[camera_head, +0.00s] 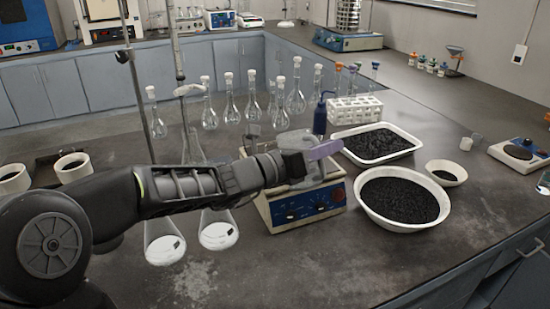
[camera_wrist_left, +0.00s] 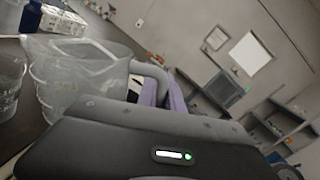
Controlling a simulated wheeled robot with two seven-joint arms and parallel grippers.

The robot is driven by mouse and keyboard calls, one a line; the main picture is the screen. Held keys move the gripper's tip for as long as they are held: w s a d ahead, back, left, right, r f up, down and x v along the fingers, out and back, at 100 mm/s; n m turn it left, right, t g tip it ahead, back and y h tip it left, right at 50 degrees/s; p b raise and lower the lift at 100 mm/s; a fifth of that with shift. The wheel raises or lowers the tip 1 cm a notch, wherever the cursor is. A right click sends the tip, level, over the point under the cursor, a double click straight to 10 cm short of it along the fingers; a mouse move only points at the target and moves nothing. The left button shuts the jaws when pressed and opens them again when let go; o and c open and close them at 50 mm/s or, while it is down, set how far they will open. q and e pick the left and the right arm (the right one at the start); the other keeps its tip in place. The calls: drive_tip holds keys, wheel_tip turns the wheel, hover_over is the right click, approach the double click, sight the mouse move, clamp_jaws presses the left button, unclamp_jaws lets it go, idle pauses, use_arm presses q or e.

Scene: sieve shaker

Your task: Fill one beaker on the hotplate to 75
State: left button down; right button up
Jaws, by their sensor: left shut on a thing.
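My left gripper (camera_head: 324,151), with purple fingertips, is above the hotplate (camera_head: 302,206), a beige box with a blue front panel and knobs. In the left wrist view, the purple fingers (camera_wrist_left: 168,92) are shut on the handle of a clear glass jug (camera_wrist_left: 75,72). The jug looks tilted in that view, and I cannot tell its liquid level. A clear beaker (camera_wrist_left: 9,88) with printed marks stands beside the jug, cut off by the picture's left edge. In the head view, my arm and gripper hide most of the glassware over the hotplate. My right gripper is not in view.
A white bowl of black grains (camera_head: 401,198) and a white tray of black grains (camera_head: 376,144) lie right of the hotplate. A blue wash bottle (camera_head: 320,118) and a white rack (camera_head: 355,110) stand behind. Flasks (camera_head: 218,232) stand left. The front right bench is clear.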

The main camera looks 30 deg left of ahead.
use_arm(q)
drive_tip(key=shift+s+d+f+m+b, duration=0.35)
drive_tip(key=shift+d+f+m+b, duration=0.4)
drive_tip(key=shift+b, duration=0.7)
drive_tip(key=shift+s+d+f+m+b, duration=0.3)
drive_tip(key=shift+d+f+m+b, duration=0.25)
drive_tip(key=shift+m+b, duration=0.7)
drive_tip(key=shift+s+d+f+m+b, duration=0.35)
drive_tip(key=shift+d+f+m+b, duration=0.35)
drive_tip(key=shift+b, duration=1)
